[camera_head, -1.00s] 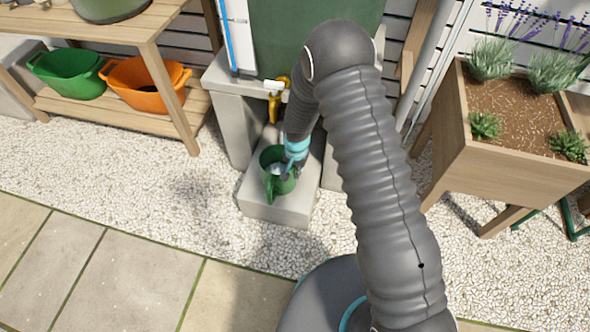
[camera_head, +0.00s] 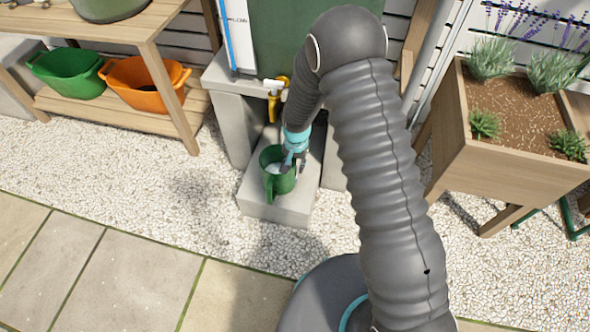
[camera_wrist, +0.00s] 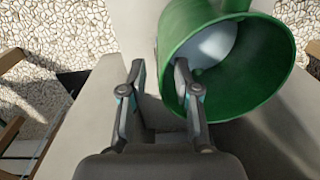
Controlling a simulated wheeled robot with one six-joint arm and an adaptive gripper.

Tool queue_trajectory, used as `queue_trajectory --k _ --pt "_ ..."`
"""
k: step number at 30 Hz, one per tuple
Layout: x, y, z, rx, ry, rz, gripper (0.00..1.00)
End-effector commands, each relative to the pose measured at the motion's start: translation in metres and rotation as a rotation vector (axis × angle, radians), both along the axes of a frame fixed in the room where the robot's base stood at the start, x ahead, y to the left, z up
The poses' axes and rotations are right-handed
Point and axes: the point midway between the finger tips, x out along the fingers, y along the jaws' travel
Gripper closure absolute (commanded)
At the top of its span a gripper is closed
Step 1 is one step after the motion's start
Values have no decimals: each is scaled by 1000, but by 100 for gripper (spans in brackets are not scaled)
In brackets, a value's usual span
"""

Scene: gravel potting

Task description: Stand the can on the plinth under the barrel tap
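The green can (camera_head: 281,184) stands upright on the pale concrete plinth (camera_head: 272,208), in front of and slightly below the yellow barrel tap (camera_head: 273,106). Its handle side faces the front. My gripper (camera_head: 294,164) is at the can's rim, on its back right side. In the wrist view my gripper (camera_wrist: 160,72) is open, with a clear gap between its fingers. One finger is outside the can (camera_wrist: 258,92) and the other overlaps its rim. I cannot tell whether either finger touches it.
The green barrel (camera_head: 270,35) stands behind on concrete supports (camera_head: 237,125). A wooden bench (camera_head: 180,125) with green (camera_head: 68,75) and orange tubs (camera_head: 143,88) is at left. A wooden planter (camera_head: 515,155) is at right. Gravel around the plinth is clear.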

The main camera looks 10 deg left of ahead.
Motion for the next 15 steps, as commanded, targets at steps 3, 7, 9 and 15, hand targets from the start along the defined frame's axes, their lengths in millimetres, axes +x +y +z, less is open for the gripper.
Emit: queue_trajectory --k 3,7,9,15 --pt "1 0 27 2 -4 0 69" --pt "0 -1 51 2 -2 0 69" --pt "0 -1 61 1 -2 1 69" --pt "0 -2 79 0 -1 1 69"
